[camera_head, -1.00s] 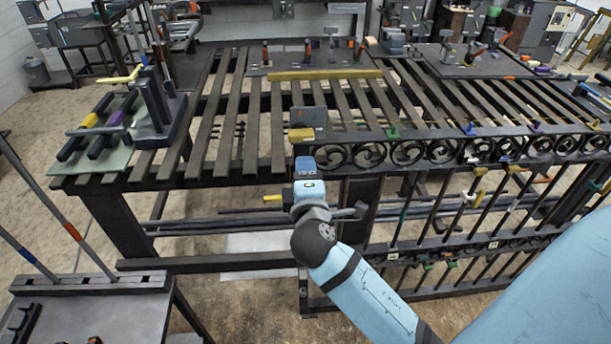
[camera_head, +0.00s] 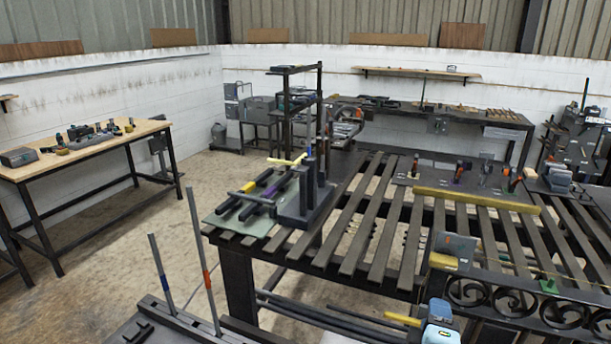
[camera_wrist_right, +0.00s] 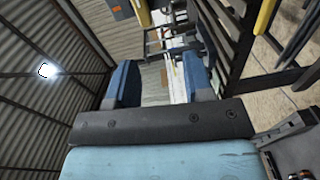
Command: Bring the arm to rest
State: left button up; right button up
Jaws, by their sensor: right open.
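My right gripper (camera_head: 440,310) shows at the lower right of the head view, light blue and cut off by the bottom edge. It is in front of the near edge of the slatted bench (camera_head: 350,250), just below the corner of the scroll gate (camera_head: 490,292). In the right wrist view its two blue fingers (camera_wrist_right: 160,82) stand wide apart with nothing between them. The rest of my right arm is below the head view. My left gripper is in neither view.
A grey block (camera_head: 455,246) and a yellow block (camera_head: 443,261) sit by the gate's corner, close above my gripper. A jig (camera_head: 305,200) stands at the bench's left end. A rack with upright rods (camera_head: 170,325) is at the bottom. Bare floor (camera_head: 110,240) lies left.

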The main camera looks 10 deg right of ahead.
jog(key=s+a+f+m+g+y+p, duration=0.1)
jog(key=s+a+f+m+y, duration=0.3)
jog(key=s+f, duration=0.4)
jog(key=s+a+f+m+g+y+p, duration=0.1)
jog(key=s+a+f+m+g+y, duration=0.2)
jog(key=s+f, duration=0.6)
notch_tip(320, 180, down, 7)
jog(key=a+m+y, duration=0.1)
jog(key=a+y, duration=0.1)
jog(key=y, duration=0.1)
jog(key=shift+s+a+m+g+y, duration=0.25)
jog(key=shift+a+m+g+y, duration=0.05)
jog(key=shift+m+y, duration=0.1)
jog(key=shift+r, duration=0.15)
